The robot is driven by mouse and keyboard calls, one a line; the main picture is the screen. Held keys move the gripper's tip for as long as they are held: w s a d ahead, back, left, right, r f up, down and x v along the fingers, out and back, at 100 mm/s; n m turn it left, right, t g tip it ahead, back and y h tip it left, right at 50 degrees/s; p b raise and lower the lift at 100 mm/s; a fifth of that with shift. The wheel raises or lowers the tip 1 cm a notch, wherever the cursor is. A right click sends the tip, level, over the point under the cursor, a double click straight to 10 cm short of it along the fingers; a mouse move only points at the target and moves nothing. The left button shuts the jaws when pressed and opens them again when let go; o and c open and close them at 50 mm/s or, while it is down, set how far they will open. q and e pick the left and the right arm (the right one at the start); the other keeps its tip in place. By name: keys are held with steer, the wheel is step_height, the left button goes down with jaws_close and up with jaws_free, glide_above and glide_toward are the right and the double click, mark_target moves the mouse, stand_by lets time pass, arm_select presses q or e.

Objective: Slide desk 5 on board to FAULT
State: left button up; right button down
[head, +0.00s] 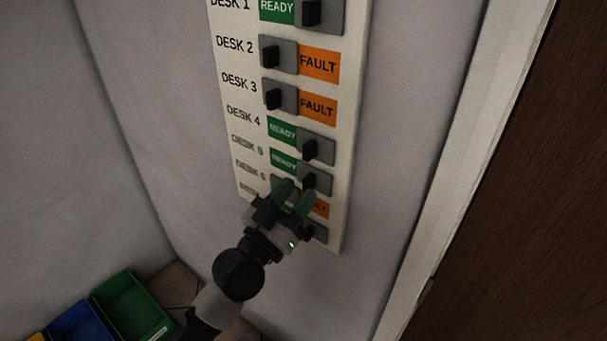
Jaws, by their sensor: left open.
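A white board (349,110) on the wall carries rows of sliding switches labelled by desk. In the DESK 5 row (246,145), the green READY label (284,161) shows on the left and the dark slider knob (309,180) sits on the right. My left gripper (295,192) has green fingertips, is open, and is just below and in front of that knob. I cannot tell whether a fingertip touches it. The fingers and wrist partly cover the DESK 6 row and the row below. My right gripper is out of view.
DESK 2 and DESK 3 show orange FAULT labels (319,64) with knobs at left. DESK 1 and DESK 4 show READY with knobs at right. A green bin (133,308) and a blue bin (82,325) stand lower left. A door frame (450,180) rises at right.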

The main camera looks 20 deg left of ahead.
mark_target(310, 182)
arm_select(q)
steer(key=shift+p+x, duration=0.3)
steer(key=shift+x, duration=1)
jaws_close()
